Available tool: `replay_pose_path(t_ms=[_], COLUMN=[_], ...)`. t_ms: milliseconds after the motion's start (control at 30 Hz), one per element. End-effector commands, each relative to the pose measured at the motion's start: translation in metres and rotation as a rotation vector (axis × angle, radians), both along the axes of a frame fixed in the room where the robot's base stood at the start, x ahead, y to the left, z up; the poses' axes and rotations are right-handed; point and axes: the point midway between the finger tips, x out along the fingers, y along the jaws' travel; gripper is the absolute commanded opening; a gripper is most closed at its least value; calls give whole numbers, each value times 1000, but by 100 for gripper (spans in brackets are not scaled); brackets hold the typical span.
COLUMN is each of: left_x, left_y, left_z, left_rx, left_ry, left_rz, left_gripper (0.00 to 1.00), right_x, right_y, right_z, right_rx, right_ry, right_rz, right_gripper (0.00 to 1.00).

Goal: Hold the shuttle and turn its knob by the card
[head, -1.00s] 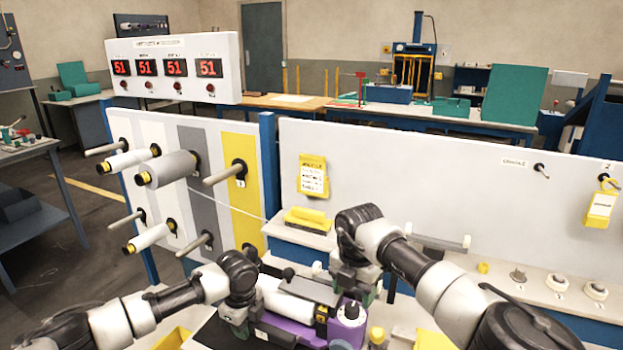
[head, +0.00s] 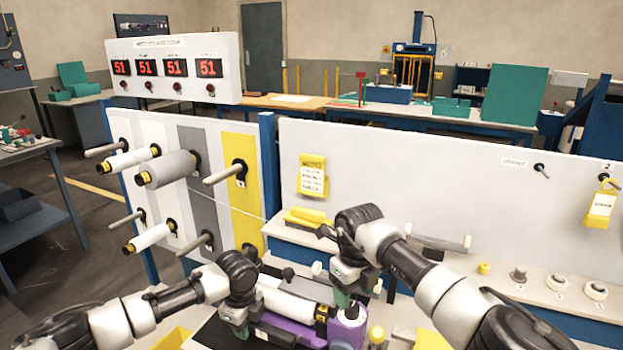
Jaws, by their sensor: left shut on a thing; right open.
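The purple shuttle (head: 296,331) lies low in the middle of the head view, with a white bobbin (head: 285,303) along it. My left gripper (head: 242,330) is shut on its left end; the fingertips are partly hidden. At the right end is a pale upright cylinder with a dark top (head: 350,318), perhaps the knob. My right gripper (head: 342,300) is open and points down at this end; I cannot tell whether it touches. A yellow card (head: 312,176) with small printed lines hangs on the white panel behind; its text is too small to read.
A rack with several spools (head: 167,170) stands at the left. Behind the shuttle is a shelf with a yellow block (head: 307,218). Another yellow tag (head: 600,207) hangs at far right.

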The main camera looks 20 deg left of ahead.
Motion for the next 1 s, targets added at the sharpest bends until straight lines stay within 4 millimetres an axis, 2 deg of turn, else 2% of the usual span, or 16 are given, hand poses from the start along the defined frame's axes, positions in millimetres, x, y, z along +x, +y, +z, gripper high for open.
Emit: replay_pose_path(t_ms=[33,433,500,600,767,1000], left_x=[-5,-5,-5,-5,-4,-5], left_y=[-1,-1,-1,-1,-1,-1], left_z=[-7,-7,-7,-7,-7,-7], left_rx=[1,1,2,2,2,2], left_ry=[17,17,17,17,17,17], left_rz=[-5,-5,-5,-5,-5,-5], left_gripper=[0,0,0,0,0,0], right_x=[0,0,-1,0,0,1], right_y=[0,0,0,0,0,0], right_z=[-1,-1,-24,-36,-45,-46], right_rx=[-2,-6,-7,-5,-6,-6], right_ry=[-2,0,7,3,0,0], right_rz=[61,534,537,536,535,535], right_gripper=[58,58,58,58,58,58])
